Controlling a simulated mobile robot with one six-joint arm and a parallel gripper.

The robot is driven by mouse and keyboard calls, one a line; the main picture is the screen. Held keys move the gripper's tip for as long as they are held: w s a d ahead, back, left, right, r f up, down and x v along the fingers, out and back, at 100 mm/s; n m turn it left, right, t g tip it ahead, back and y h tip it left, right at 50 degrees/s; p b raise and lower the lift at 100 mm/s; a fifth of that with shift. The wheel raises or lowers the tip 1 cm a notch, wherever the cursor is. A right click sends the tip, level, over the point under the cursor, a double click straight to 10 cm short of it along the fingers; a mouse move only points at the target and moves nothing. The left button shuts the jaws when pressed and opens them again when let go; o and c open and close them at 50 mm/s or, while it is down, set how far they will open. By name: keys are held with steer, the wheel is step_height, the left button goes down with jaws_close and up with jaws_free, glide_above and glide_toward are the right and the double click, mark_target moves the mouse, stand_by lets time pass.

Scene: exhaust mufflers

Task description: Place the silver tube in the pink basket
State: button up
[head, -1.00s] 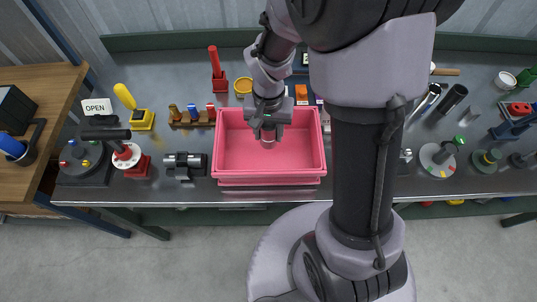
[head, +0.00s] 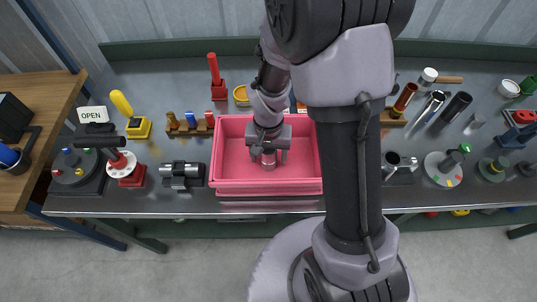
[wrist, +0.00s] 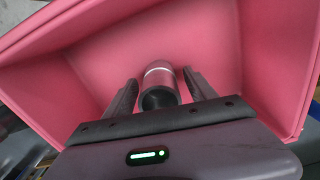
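The pink basket (head: 217,170) stands on the metal bench, and its pink wall fills much of the wrist view (wrist: 245,45). The silver tube (head: 268,160) is inside the basket outline, below my gripper (head: 268,154). In the wrist view the tube (wrist: 159,82) shows a dark open end toward me and a bright ring farther along. My gripper's fingers (wrist: 158,92) stand on either side of it, with narrow pink gaps between, so the gripper looks open. Whether the tube's far end rests on the basket floor is hidden.
A black clamp holding a silver cylinder (head: 180,173) stands left of the basket. A red-handled tool (head: 214,75) and a yellow ring (head: 241,95) are behind it. More tubes (head: 457,106) lie at the right. My arm hides bench area right of the basket.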

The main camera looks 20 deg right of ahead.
steer(key=shift+r, duration=0.1)
step_height(320, 180, up, 12)
steer(key=p, duration=0.4)
steer(key=shift+r, duration=0.25)
steer(key=s+a+r+t+y, duration=0.1)
steer(key=s+a+r+t, duration=0.1)
steer(key=s+r, duration=0.4)
steer(key=s+a+r+t+y, duration=0.1)
steer(key=s+r, duration=0.5)
steer(key=r, duration=0.6)
steer(key=a+t, duration=0.1)
steer(key=t, duration=0.1)
steer(key=shift+s+n+t, duration=0.3)
steer(key=shift+s+t, duration=0.1)
